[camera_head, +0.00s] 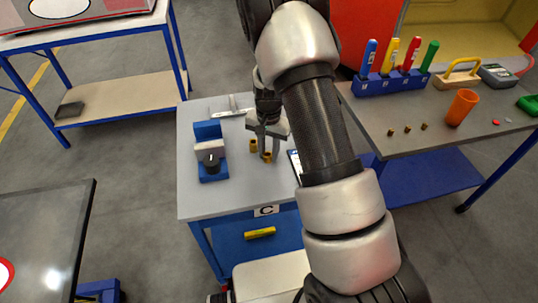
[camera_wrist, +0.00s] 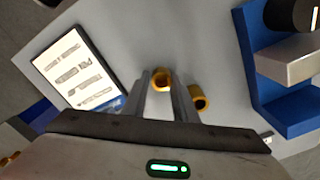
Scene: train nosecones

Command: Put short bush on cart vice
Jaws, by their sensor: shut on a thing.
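My gripper (camera_head: 266,136) is over the cart top, pointing down, with its jaws shut on a brass bush (camera_head: 267,157). In the wrist view the held bush (camera_wrist: 161,79) sits between the fingertips (camera_wrist: 162,88). A second brass bush (camera_head: 253,146) stands on the cart just beside it, on the side towards the vice; it also shows in the wrist view (camera_wrist: 200,100). I cannot tell which bush is shorter. The blue and grey cart vice (camera_head: 211,160) stands at the left of the cart top, apart from my gripper. It also shows at the right of the wrist view (camera_wrist: 285,85).
The grey cart top (camera_head: 220,200) has free room in front. A printed sheet or tablet (camera_wrist: 75,68) lies on the cart, and a caliper-like tool (camera_head: 232,112) lies behind the vice. A table at right (camera_head: 385,110) holds screwdrivers, an orange cup (camera_head: 462,107) and small brass parts.

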